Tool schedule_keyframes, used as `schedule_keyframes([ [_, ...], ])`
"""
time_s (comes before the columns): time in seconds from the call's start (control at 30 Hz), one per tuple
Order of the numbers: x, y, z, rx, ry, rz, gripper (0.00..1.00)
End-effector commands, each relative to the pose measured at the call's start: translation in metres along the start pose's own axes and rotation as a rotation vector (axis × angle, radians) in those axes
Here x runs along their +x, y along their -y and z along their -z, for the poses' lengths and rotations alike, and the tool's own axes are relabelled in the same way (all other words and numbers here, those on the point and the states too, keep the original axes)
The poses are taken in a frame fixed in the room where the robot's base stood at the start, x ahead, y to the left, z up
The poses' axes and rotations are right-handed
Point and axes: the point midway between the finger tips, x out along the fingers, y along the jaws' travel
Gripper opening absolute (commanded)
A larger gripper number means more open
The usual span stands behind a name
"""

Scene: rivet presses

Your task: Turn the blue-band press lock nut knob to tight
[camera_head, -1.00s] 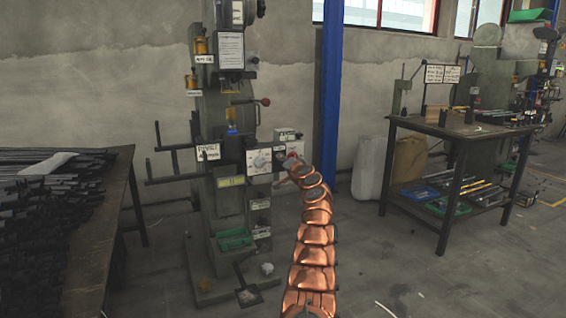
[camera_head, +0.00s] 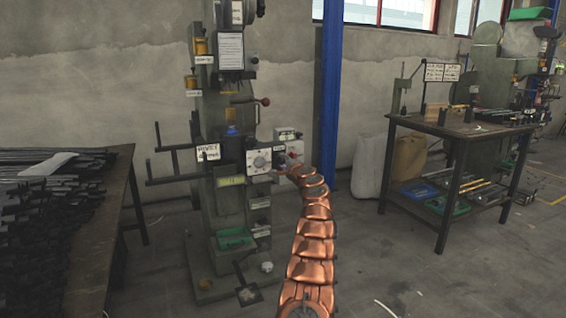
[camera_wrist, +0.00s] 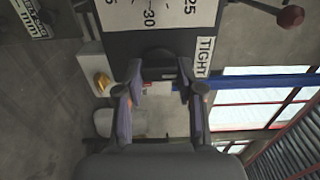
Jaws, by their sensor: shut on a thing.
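The press with the blue band (camera_head: 232,131) stands left of centre in the head view, with a white dial plate (camera_head: 262,160) on its front. In the wrist view, the numbered white scale (camera_wrist: 150,12) and the TIGHT label (camera_wrist: 204,57) are on a dark panel. My gripper (camera_wrist: 160,72) is shut on the dark lock nut knob (camera_wrist: 157,55), with a finger on either side, below the scale and left of the TIGHT label. The knob is partly hidden by the fingers, and I cannot read its exact turn.
A red-ball lever (camera_wrist: 291,15) sticks out near the panel. A blue post (camera_head: 331,110) stands right of the press. A table of dark bars (camera_head: 118,165) is at left and a workbench (camera_head: 455,132) at right.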

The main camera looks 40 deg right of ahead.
Motion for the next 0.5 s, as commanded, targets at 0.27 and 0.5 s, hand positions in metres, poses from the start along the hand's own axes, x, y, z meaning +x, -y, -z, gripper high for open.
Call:
schedule_keyframes([
  [0.27, 0.0004, -0.0004, -0.0010, 0.010, 0.001, 0.000, 0.03],
  [0.5, 0.0005, -0.0004, -0.0010, 0.009, 0.001, 0.000, 0.45],
])
